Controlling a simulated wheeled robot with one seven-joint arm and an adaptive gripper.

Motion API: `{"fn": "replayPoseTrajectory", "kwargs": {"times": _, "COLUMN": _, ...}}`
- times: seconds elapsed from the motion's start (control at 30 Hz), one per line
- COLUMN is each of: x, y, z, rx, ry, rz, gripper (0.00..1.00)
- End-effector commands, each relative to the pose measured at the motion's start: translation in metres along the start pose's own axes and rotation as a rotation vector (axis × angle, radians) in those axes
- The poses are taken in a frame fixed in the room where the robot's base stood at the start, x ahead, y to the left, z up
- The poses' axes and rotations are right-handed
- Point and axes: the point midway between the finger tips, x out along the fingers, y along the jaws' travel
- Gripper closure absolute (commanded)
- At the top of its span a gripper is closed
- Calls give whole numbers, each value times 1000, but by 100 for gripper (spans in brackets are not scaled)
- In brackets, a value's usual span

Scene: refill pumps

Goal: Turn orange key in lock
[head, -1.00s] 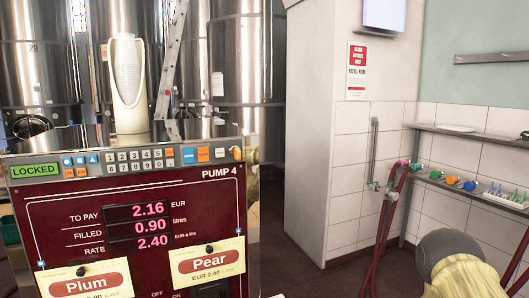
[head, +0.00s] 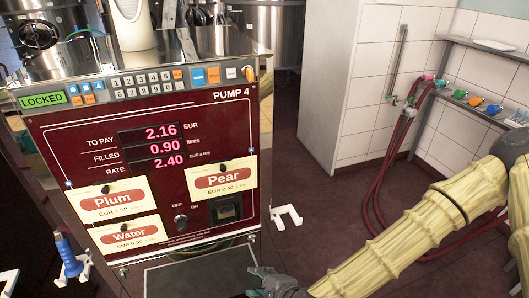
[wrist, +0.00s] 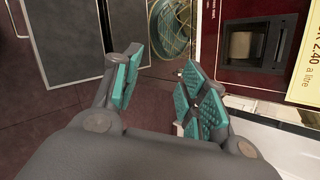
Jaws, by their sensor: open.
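The orange key (head: 249,74) appears as a small orange piece at the upper right corner of the pump's front panel, by the row of buttons; its lock is too small to make out. My gripper (head: 268,284) is low at the bottom edge of the head view, well below the key, in front of the pump's lower part. In the wrist view my gripper (wrist: 165,88) is open and empty, its teal pads apart. The key is not in the wrist view.
The maroon pump (head: 160,115) shows a green LOCKED display (head: 43,100). Fruit cards hang on its front. A grey tray (head: 200,274) sits below it. A blue-handled nozzle (head: 70,258) is at lower left. Red hoses (head: 391,165) hang by the right wall shelf.

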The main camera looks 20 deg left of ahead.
Motion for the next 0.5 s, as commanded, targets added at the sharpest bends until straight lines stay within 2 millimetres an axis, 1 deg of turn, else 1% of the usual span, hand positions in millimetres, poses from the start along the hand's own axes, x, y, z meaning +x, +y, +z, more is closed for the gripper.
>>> {"fn": "replayPoseTrajectory", "kwargs": {"times": 0.03, "x": -9, "y": -33, "z": 17, "rx": 69, "ry": -17, "rz": -51, "gripper": 57}}
{"fn": "replayPoseTrajectory", "kwargs": {"times": 0.07, "x": -13, "y": -50, "z": 26, "rx": 112, "ry": -28, "rz": -80, "gripper": 57}}
{"fn": "replayPoseTrajectory", "kwargs": {"times": 0.1, "x": -19, "y": -72, "z": 36, "rx": 170, "ry": -42, "rz": -118, "gripper": 57}}
{"fn": "replayPoseTrajectory", "kwargs": {"times": 0.17, "x": -30, "y": -105, "z": 52, "rx": 255, "ry": -68, "rz": -172, "gripper": 57}}
{"fn": "replayPoseTrajectory", "kwargs": {"times": 0.2, "x": -38, "y": -127, "z": 61, "rx": 313, "ry": -85, "rz": -208, "gripper": 57}}
{"fn": "replayPoseTrajectory", "kwargs": {"times": 0.27, "x": -52, "y": -160, "z": 74, "rx": 397, "ry": -115, "rz": -260, "gripper": 57}}
{"fn": "replayPoseTrajectory", "kwargs": {"times": 0.3, "x": -63, "y": -182, "z": 82, "rx": 453, "ry": -137, "rz": -294, "gripper": 57}}
{"fn": "replayPoseTrajectory", "kwargs": {"times": 0.37, "x": -80, "y": -214, "z": 94, "rx": 536, "ry": -172, "rz": -344, "gripper": 57}}
{"fn": "replayPoseTrajectory", "kwargs": {"times": 0.4, "x": -92, "y": -235, "z": 101, "rx": 590, "ry": -196, "rz": -375, "gripper": 57}}
{"fn": "replayPoseTrajectory", "kwargs": {"times": 0.47, "x": -112, "y": -266, "z": 111, "rx": 672, "ry": -235, "rz": -422, "gripper": 57}}
{"fn": "replayPoseTrajectory", "kwargs": {"times": 0.5, "x": -126, "y": -286, "z": 117, "rx": 725, "ry": -262, "rz": -452, "gripper": 57}}
